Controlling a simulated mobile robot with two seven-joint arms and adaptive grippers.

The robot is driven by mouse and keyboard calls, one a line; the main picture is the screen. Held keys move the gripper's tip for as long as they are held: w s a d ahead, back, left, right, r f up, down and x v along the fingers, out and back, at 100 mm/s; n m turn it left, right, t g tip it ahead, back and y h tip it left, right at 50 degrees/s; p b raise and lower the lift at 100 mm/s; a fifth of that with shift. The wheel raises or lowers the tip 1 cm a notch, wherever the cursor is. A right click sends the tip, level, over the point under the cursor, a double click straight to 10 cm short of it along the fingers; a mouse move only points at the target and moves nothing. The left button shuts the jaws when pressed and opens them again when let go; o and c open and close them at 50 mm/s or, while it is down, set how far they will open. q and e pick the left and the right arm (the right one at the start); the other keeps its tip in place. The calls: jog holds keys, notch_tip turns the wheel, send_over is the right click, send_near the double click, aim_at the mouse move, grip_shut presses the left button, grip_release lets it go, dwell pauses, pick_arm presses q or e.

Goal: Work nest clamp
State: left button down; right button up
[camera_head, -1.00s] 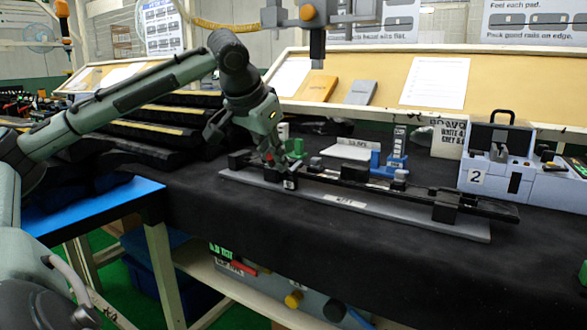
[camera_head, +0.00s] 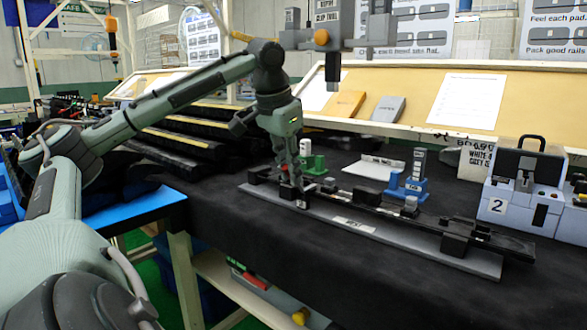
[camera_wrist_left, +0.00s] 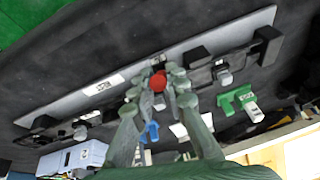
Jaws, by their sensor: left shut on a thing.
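The work nest (camera_head: 370,231) is a long grey plate with black blocks and a dark rail along it, on the black-covered bench. A label sits on its front edge. My left gripper (camera_head: 296,192) points down over the left part of the nest. In the left wrist view its fingertips (camera_wrist_left: 160,82) are shut on a red knob (camera_wrist_left: 158,81), which appears to be the clamp handle. The fingers hide most of the clamp, so I cannot tell its exact position. A grey knob (camera_wrist_left: 223,76) on the nest stands to one side. My right gripper is not in view.
A green stand (camera_head: 313,164) and a blue stand (camera_head: 409,187) are behind the nest. A box marked 2 (camera_head: 521,195) stands at the right. A grey fixture (camera_head: 340,30) hangs above. Dark stepped racks (camera_head: 185,145) are at left. Bench cloth in front is clear.

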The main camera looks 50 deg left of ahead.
pick_arm(q)
jog(key=shift+a+r, duration=0.1)
jog(key=shift+r, duration=0.05)
jog(key=c, duration=1.5)
grip_release()
jog(key=v, duration=1.2)
